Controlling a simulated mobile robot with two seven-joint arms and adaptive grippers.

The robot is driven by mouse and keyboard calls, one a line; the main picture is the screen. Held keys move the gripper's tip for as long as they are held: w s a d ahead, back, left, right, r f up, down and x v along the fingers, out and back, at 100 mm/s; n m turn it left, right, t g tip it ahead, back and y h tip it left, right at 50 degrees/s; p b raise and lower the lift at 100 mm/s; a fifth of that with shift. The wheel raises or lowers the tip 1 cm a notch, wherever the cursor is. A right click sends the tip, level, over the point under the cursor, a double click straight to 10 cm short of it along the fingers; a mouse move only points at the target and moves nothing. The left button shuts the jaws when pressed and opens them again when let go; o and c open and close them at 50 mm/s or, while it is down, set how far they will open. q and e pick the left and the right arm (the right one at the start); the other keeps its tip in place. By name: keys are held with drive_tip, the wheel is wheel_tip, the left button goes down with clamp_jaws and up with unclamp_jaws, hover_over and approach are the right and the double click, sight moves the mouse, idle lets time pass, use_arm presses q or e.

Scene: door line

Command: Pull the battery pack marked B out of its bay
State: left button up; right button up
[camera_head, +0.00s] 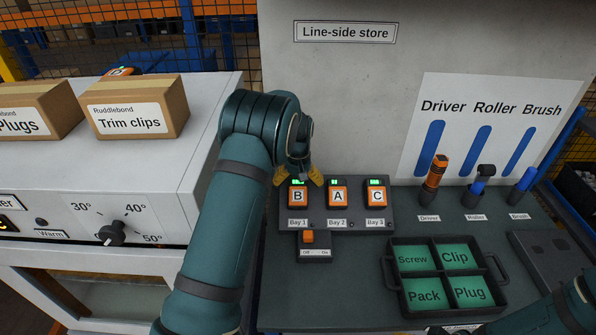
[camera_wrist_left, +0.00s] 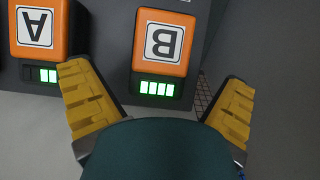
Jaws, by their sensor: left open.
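The battery pack marked B (camera_head: 298,195) is orange and dark grey with lit green bars. It sits in Bay 1, the left bay of the dark charger (camera_head: 339,221). Packs A (camera_head: 338,196) and C (camera_head: 377,195) sit in Bays 2 and 3. My left gripper (camera_head: 298,179) is open at the back of pack B. In the left wrist view, pack B (camera_wrist_left: 162,50) lies ahead, between the lines of the two yellow fingers (camera_wrist_left: 158,105), with no visible contact. Pack A (camera_wrist_left: 40,32) is beside it. My right gripper is out of view; part of my right arm shows at lower right.
A small box with an orange switch (camera_head: 308,237) is in front of the charger. A dark tray with green compartments (camera_head: 391,288) stands to the right. A driver (camera_head: 435,172), roller and brush stand behind it. A white heater cabinet with cartons (camera_head: 140,107) is at left.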

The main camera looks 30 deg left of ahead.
sight(298, 187)
use_arm(q)
drive_tip(key=shift+f, duration=1.75)
drive_tip(key=c, duration=1.4)
drive_tip(key=o, duration=0.7)
drive_tip(key=c, duration=0.7)
drive_tip(key=shift+o, duration=0.2)
drive_tip(key=shift+r, duration=0.1)
drive_tip(key=shift+r, duration=0.15)
